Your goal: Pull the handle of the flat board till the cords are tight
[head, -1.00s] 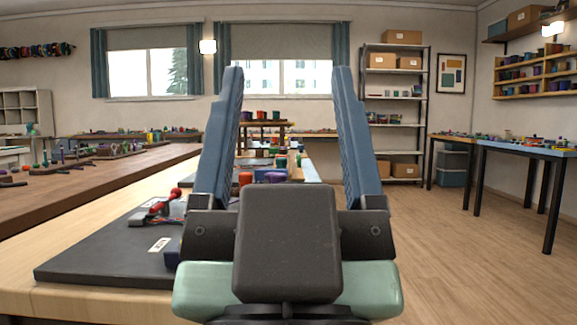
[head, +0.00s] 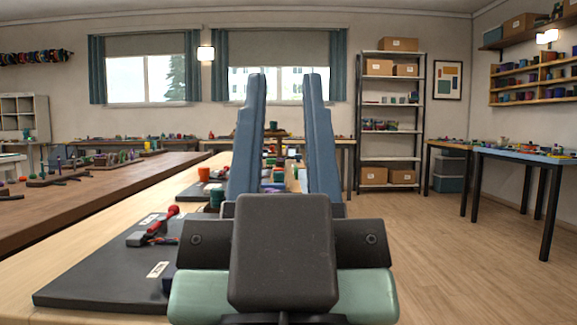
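My gripper (head: 284,80) stands upright in the middle of the head view, its two blue fingers apart. I see only background between their tips; their lower ends are hidden behind my dark block. A flat black board or mat (head: 90,287) with white labels lies on the pale table at lower left, partly hidden by my gripper. I cannot tell whether this is the task's flat board.
The pale table (head: 22,308) runs away from me on the left, beside a brown table (head: 110,193) with small parts. A shelf rack (head: 391,160) and a blue-topped table (head: 520,154) stand right. The wooden floor at right is clear.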

